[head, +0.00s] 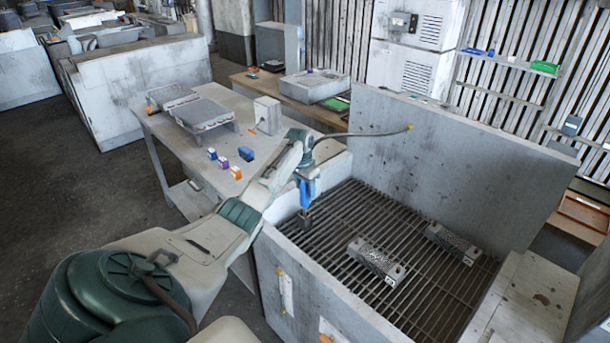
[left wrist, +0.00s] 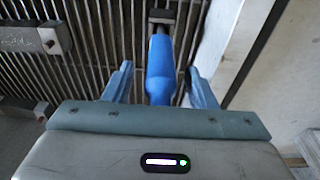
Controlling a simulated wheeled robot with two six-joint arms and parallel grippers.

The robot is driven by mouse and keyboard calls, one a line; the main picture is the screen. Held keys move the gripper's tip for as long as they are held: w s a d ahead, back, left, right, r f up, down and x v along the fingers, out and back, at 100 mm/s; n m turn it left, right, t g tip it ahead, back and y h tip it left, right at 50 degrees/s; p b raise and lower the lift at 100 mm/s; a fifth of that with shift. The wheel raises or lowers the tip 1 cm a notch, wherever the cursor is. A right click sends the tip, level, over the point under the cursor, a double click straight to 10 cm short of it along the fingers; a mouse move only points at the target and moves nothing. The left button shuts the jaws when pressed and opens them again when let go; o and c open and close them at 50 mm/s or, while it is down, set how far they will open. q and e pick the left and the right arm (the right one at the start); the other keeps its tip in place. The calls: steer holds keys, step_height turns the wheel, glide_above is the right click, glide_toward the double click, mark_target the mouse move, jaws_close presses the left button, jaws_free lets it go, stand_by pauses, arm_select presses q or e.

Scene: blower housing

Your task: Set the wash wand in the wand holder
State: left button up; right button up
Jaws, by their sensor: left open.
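The wash wand (head: 307,192) has a blue handle and hangs nozzle down just inside the left wall of the wash booth. A dark hose runs from its top to the back panel. My left gripper (head: 307,178) is at the handle from above. In the left wrist view the blue handle (left wrist: 160,72) lies between the two spread fingers of my left gripper (left wrist: 160,88), with gaps on both sides. A dark piece (left wrist: 161,16) shows at the wand's far end; I cannot tell whether it is nozzle or wand holder. No wand holder is clearly visible. My right gripper is out of view.
Two grey blocks with perforated tops, a nearer one (head: 376,260) and a farther one (head: 452,242), lie on the booth's slatted grate (head: 345,215). The tall back panel (head: 450,170) bounds the booth. A table (head: 190,150) with several small boxes stands to the left.

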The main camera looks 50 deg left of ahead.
arm_select(q)
steer(key=r+b, duration=0.1)
steer(key=r, duration=0.2)
steer(key=r+b, duration=0.1)
steer(key=r, duration=0.2)
steer(key=s+r+b, duration=0.1)
steer(key=r, duration=0.2)
steer(key=shift+r+b, duration=0.25)
steer(key=shift+b, duration=0.1)
steer(key=shift+s+r, duration=0.15)
steer(key=shift+r, duration=0.45)
steer(key=shift+f, duration=0.1)
